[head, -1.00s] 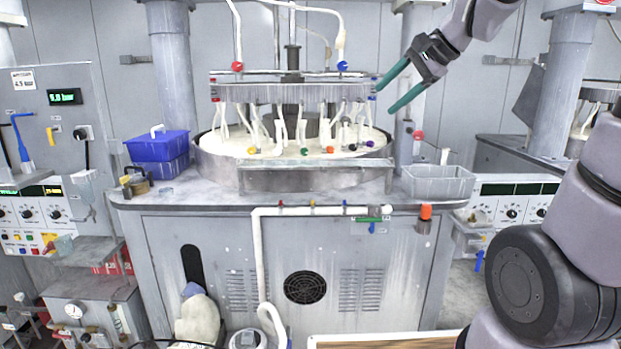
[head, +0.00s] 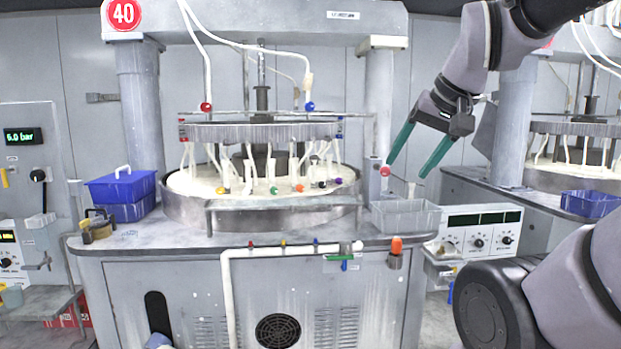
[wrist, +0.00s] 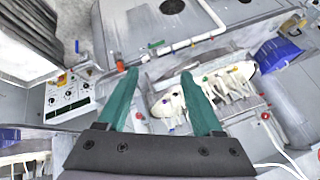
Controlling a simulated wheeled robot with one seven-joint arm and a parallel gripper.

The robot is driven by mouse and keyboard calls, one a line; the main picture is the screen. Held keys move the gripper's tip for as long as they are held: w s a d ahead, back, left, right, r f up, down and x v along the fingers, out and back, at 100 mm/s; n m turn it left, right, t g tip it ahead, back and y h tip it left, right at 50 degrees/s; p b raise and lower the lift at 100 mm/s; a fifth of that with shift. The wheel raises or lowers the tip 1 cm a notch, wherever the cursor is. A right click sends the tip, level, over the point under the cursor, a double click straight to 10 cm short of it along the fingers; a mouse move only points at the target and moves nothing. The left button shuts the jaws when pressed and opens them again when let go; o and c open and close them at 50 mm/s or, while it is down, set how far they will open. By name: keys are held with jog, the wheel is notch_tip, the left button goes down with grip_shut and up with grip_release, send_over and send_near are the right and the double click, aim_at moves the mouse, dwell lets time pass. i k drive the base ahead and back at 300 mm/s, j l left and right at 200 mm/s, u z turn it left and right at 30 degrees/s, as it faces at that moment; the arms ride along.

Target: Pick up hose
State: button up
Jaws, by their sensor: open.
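Several white hoses (head: 271,168) hang from the ribbed ring above the round polishing platen (head: 182,207) in the head view. Coloured ends, such as yellow, green, orange and purple, show low in the platen. Two longer white hoses run down from above to a red ball (head: 206,106) and a blue ball (head: 309,106). My gripper (head: 406,167) is open and empty, right of the platen, with green fingers pointing down and left. In the wrist view my gripper (wrist: 160,72) has its fingers apart, with white hoses (wrist: 235,84) beyond them. Which hose the task means I cannot tell.
A clear tray (head: 405,216) and an orange-capped item (head: 396,246) are at the bench's right. A blue bin (head: 122,187) is at its left. Grey columns flank the platen. A red knob (head: 385,171) shows near my fingertips.

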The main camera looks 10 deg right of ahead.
aim_at(313, 159)
jog(key=i+l+u, duration=0.85)
jog(key=l, duration=0.3)
jog(key=i+l+u, duration=0.3)
jog(key=l, duration=0.2)
